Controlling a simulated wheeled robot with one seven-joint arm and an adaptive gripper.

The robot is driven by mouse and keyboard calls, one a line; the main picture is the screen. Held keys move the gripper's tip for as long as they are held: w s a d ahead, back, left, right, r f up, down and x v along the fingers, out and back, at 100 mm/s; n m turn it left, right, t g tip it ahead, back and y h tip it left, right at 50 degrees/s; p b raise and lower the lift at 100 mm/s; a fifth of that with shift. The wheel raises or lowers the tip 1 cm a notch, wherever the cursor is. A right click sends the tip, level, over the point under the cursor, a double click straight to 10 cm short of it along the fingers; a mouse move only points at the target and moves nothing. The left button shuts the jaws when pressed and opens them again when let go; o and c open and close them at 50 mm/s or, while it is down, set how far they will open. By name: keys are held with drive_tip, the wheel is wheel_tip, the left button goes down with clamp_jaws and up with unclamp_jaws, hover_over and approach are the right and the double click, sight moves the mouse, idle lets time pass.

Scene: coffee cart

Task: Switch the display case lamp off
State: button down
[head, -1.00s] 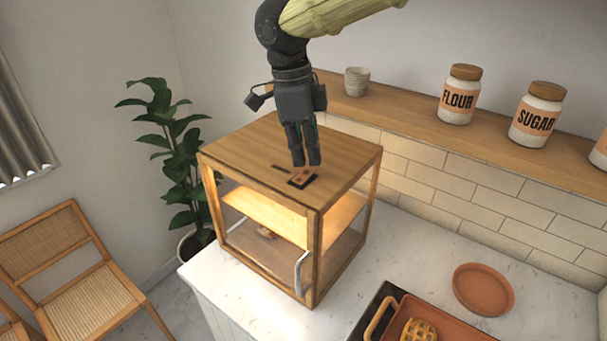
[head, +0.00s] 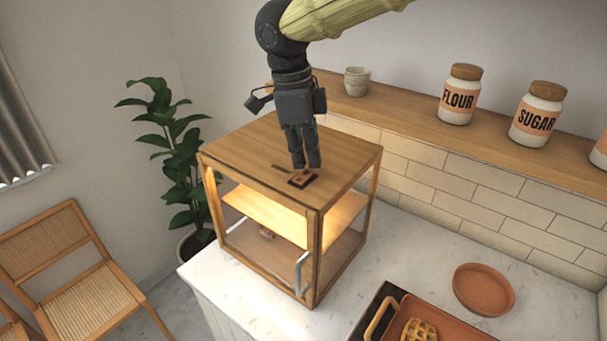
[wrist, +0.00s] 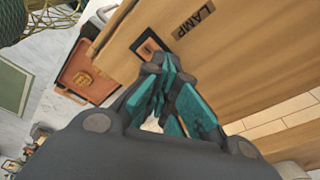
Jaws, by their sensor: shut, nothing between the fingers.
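The wooden display case (head: 250,150) stands on the white counter, its inside lit with warm light. On its top is a small dark-framed switch plate (head: 302,179) with an orange-brown middle; it also shows in the wrist view (wrist: 148,47), beside a dark "LAMP" label (wrist: 194,20). My gripper (head: 306,167) points down with its fingers together and empty. Its fingertips are right at the back edge of the switch and partly cover it in the wrist view. I cannot tell whether they touch it or which way the rocker is tilted.
A shelf (head: 410,115) behind holds a flour jar (head: 459,95), a sugar jar (head: 538,114) and stacked cups (head: 357,81). A tray (head: 440,326) with a waffle and a terracotta plate (head: 483,289) are at the right. A plant (head: 170,140) stands left of the case.

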sight(306, 172)
drive_tip(key=shift+f, duration=0.8)
idle(0.6)
drive_tip(key=shift+r+p, duration=3.55)
drive_tip(key=shift+p, duration=0.25)
